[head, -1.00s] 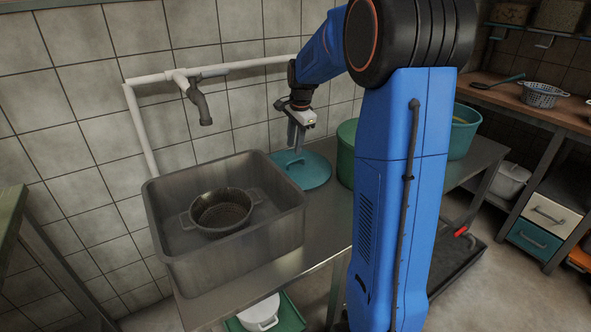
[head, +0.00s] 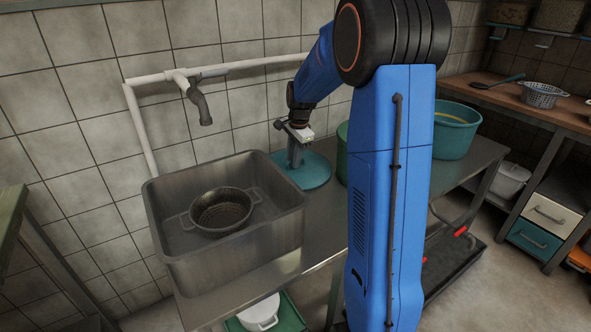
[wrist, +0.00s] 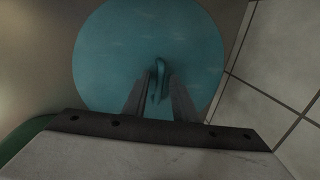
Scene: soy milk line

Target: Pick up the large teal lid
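The large teal lid (head: 313,172) is a flat round disc lying on the metal table between the sink and a green container. In the wrist view the lid (wrist: 110,50) fills the upper middle, with its raised handle (wrist: 158,80) near its centre. My gripper (head: 295,163) points down over the lid. In the wrist view my gripper (wrist: 160,82) is open, one finger on each side of the handle, with a gap on the right side. Whether a finger touches the handle or lid I cannot tell.
A metal sink (head: 235,247) holding a dark colander (head: 222,209) stands left of the lid. A green container (head: 342,152), partly hidden by my arm, stands close on the right. A teal basin (head: 455,132) is further right. The tiled wall (head: 240,100) is close behind.

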